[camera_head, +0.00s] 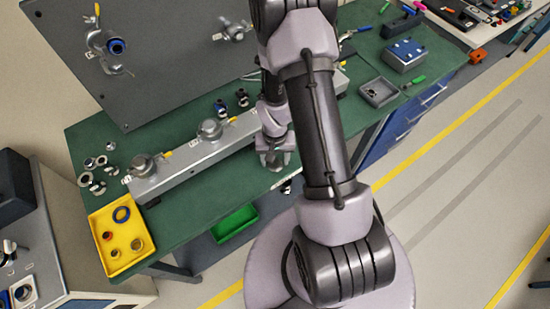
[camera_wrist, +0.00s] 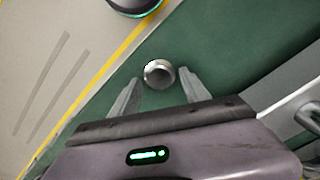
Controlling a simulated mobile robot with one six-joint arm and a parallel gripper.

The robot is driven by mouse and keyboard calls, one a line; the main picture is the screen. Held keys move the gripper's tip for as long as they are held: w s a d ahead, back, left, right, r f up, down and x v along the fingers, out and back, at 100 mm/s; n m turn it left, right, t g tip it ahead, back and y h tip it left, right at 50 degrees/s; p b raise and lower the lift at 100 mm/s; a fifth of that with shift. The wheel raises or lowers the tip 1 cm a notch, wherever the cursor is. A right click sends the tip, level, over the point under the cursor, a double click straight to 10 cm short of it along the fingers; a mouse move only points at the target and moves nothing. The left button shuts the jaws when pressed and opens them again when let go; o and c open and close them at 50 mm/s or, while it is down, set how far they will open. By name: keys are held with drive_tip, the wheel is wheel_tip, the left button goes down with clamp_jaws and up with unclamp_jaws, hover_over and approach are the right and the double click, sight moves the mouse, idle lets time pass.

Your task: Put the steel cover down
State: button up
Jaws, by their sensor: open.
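The steel cover (camera_wrist: 159,73) is a small round, shiny metal piece on the green bench top. In the wrist view it sits between and slightly beyond the fingertips of my gripper (camera_wrist: 160,80). The two fingers are spread, with a visible gap on each side of the cover. In the head view my gripper (camera_head: 275,162) points down over the front edge area of the green bench (camera_head: 218,178). The cover cannot be made out clearly there, as the fingers and wrist hide it.
A long grey rail with fittings (camera_head: 185,165) lies behind my gripper. A yellow tray (camera_head: 135,258) with rings is at the left, and several loose rings lie near it. A green bin (camera_head: 235,222) is below the bench edge. A grey tray (camera_head: 379,92) stands at the right.

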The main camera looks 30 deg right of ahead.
wheel_tip(320, 180, up, 12)
drive_tip(key=p, duration=0.2)
wheel_tip(320, 180, up, 13)
drive_tip(key=t, duration=0.2)
hover_over(275, 162)
drive_tip(key=a, duration=0.5)
drive_tip(key=s+a+r+n+t+y, duration=0.1)
drive_tip(key=s+a+r+t, duration=0.1)
drive_tip(key=s+a+r, duration=0.5)
drive_tip(key=s+a+r+t+y, duration=0.1)
drive_tip(key=s+a+r+t, duration=0.15)
drive_tip(key=s+r, duration=0.4)
wheel_tip(275, 162, down, 17)
drive_tip(key=w+b, duration=0.2)
drive_tip(key=b, duration=1.7)
drive_tip(key=shift+f+g, duration=0.2)
drive_tip(key=shift+g, duration=0.15)
